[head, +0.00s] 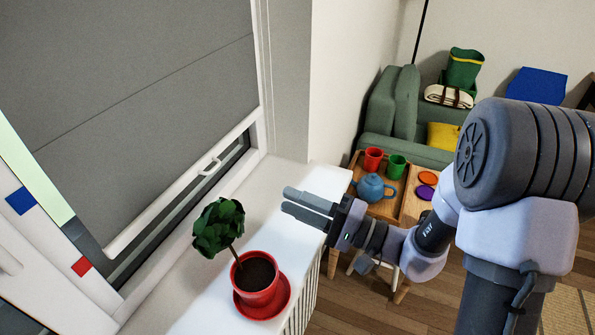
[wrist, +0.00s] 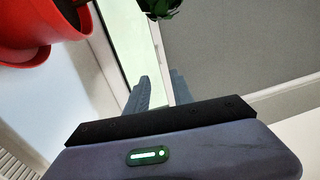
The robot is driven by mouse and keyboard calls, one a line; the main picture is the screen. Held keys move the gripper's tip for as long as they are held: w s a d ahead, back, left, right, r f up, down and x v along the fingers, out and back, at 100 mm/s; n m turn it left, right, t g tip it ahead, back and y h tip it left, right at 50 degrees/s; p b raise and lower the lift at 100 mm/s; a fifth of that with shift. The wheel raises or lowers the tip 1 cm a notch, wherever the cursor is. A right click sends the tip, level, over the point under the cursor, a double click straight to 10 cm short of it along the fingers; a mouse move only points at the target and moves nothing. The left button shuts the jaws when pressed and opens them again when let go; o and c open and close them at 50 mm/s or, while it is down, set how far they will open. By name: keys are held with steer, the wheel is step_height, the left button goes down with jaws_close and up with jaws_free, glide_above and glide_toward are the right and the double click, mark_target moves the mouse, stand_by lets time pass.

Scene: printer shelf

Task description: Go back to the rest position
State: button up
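My gripper (head: 286,199) is above the white windowsill, to the right of the potted plant and apart from it. Its two fingers point left, with a narrow gap between them and nothing held. The wrist view also shows the fingers (wrist: 160,86) apart and empty. The plant has dark green leaves (head: 218,226) and stands upright in a red pot (head: 256,275) on a red saucer (head: 264,308). In the wrist view the red pot (wrist: 35,30) is at the upper left, partly cut off, and some leaves (wrist: 160,8) show at the top edge.
The windowsill (head: 190,310) runs under a closed window with a grey blind (head: 140,90). Right of it, a wooden table (head: 410,207) holds a blue teapot (head: 371,188), a red cup (head: 373,160) and a green cup (head: 396,166). A green sofa (head: 400,110) stands behind.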

steer(key=s+a+n+g, duration=0.1)
steer(key=s+g, duration=0.1)
steer(key=s, duration=0.1)
steer(key=s+a+r+n+g+h, duration=0.1)
steer(key=s+g, duration=0.1)
steer(key=s, duration=0.1)
steer(key=s+a+r+n+g, duration=0.1)
steer(key=s+g, duration=0.1)
steer(key=s, duration=0.1)
steer(key=shift+a+r+g, duration=0.25)
steer(key=shift+g, duration=0.15)
steer(key=s+d+f+g+h, duration=0.1)
steer(key=s+d+h, duration=0.1)
steer(key=s+h, duration=0.25)
steer(key=s+d+f+h, duration=0.2)
steer(key=s+h, duration=0.1)
steer(key=s, duration=0.3)
steer(key=w+d+r+m+t+h, duration=0.1)
steer(key=d+r+m+t+h, duration=0.1)
steer(key=d+t+h, duration=0.4)
steer(key=d+r+h, duration=0.1)
steer(key=d, duration=0.4)
steer(key=shift+w+r+m, duration=0.3)
steer(key=shift+w+m, duration=0.1)
